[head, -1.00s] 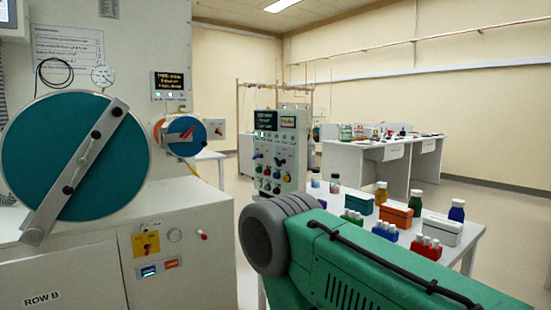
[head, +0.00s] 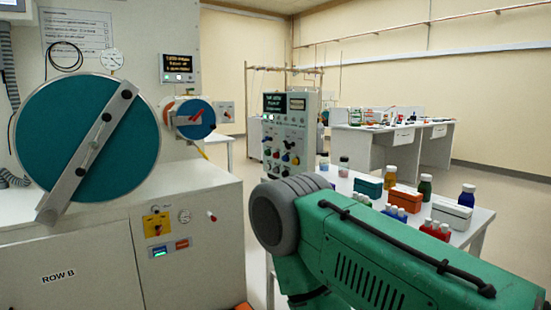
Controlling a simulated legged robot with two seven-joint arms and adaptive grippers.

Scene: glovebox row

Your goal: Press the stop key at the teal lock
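The teal lock is a large round teal door (head: 60,130) on the white cabinet at the left, with a grey bar slanting across it. Below it on the cabinet front are a blue key (head: 160,252) and an orange-red key (head: 182,244), side by side. Their lettering is too small to read. A small display box (head: 179,68) with little lit keys is on the wall to the upper right of the door. I cannot tell which key is the stop key. My green arm fills the lower right. Neither gripper can be made out.
A yellow plate with a rotary switch (head: 157,224), a small gauge (head: 184,216) and a red-tipped lever (head: 211,215) are near the two keys. A smaller blue disc (head: 195,119) is beyond. A control panel (head: 289,130) and a table with bottles and boxes (head: 452,214) stand to the right.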

